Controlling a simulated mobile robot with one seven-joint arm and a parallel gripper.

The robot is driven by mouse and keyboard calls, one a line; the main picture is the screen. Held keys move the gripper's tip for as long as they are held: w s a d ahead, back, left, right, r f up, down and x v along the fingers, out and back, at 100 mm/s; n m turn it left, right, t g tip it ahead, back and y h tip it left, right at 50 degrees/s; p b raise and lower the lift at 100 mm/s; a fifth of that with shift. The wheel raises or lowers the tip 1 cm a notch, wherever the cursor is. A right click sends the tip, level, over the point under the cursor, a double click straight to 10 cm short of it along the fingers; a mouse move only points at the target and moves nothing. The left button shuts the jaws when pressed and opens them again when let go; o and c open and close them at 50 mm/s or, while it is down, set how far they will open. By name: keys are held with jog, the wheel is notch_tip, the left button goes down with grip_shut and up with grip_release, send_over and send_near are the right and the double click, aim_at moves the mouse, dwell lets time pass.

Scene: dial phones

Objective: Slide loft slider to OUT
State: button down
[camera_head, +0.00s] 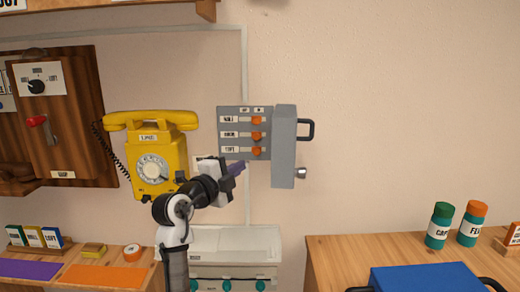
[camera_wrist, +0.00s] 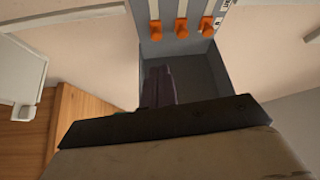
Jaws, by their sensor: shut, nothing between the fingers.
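A grey slider panel (camera_head: 228,128) on the wall has three stacked rows with orange knobs, all at the right ends of their slots. The bottom row, which reads as LOFT, has its orange knob (camera_head: 257,151) at the right. In the wrist view the panel appears turned, and the leftmost orange knob (camera_wrist: 155,31) seems to be the loft one. The small column labels are too blurred to read.
A grey door or cover (camera_head: 284,150) with a black handle stands just right of the sliders. A yellow dial phone (camera_head: 163,165) is left, behind my arm. A white cabinet (camera_head: 232,243) stands below. Bare wall lies to the right.

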aim_at(257, 151)
jog(key=shift+d, duration=0.2)
jog(key=p+x, duration=0.4)
jog(key=x, duration=0.6)
jog(key=shift+a, duration=0.1)
